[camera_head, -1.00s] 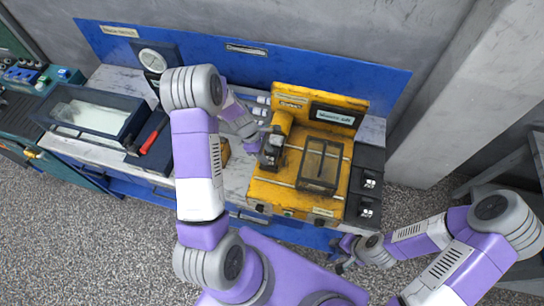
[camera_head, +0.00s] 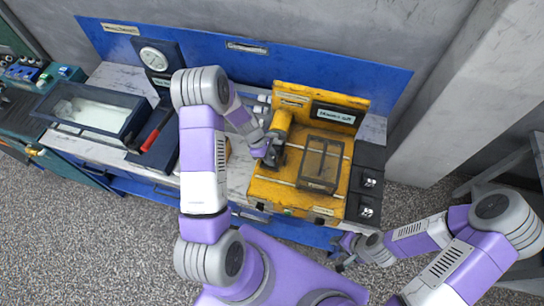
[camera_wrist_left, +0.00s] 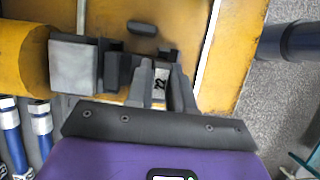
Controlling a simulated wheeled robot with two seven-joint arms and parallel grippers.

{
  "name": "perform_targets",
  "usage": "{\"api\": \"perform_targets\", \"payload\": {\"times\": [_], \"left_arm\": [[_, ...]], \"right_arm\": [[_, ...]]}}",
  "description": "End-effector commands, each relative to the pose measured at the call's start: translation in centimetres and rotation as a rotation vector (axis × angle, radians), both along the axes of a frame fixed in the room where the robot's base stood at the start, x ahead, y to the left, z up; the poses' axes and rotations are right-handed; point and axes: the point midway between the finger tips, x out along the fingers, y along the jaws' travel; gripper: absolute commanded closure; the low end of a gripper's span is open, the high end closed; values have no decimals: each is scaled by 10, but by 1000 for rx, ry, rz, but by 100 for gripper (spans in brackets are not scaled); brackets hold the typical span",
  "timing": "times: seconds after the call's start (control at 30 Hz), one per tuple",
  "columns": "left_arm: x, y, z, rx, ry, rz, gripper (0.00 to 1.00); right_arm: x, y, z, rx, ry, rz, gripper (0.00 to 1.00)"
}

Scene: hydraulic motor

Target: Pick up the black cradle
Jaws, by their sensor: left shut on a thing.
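My left gripper (camera_head: 271,155) is over the left part of the yellow fixture (camera_head: 265,193), just in front of its yellow cylinder (camera_head: 280,125).
A dark-framed clear box (camera_head: 320,163) stands on the fixture's right half. Black switch boxes (camera_head: 368,183) line its right side. A red-handled press (camera_head: 155,130) and a glass-topped tray (camera_head: 95,112) stand on the bench to the left.

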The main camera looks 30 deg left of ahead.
Motion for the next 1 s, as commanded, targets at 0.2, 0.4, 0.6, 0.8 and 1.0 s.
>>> {"api": "perform_targets", "payload": {"times": [0.2, 0.4, 0.6, 0.8, 1.0], "left_arm": [[1, 0, 1, 0, -2, 0, 100], [1, 0, 11, 1, -4, 0, 100], [2, 0, 48, 2, -8, -3, 100], [1, 0, 83, 0, -6, -2, 100], [1, 0, 103, 1, -4, -2, 100]], "right_arm": [[0, 0, 0, 0, 0, 0, 61], [0, 0, 0, 0, 0, 0, 61], [0, 0, 1, 0, 0, 0, 61], [0, 0, 3, 0, 0, 0, 61], [0, 0, 7, 0, 0, 0, 61]]}}
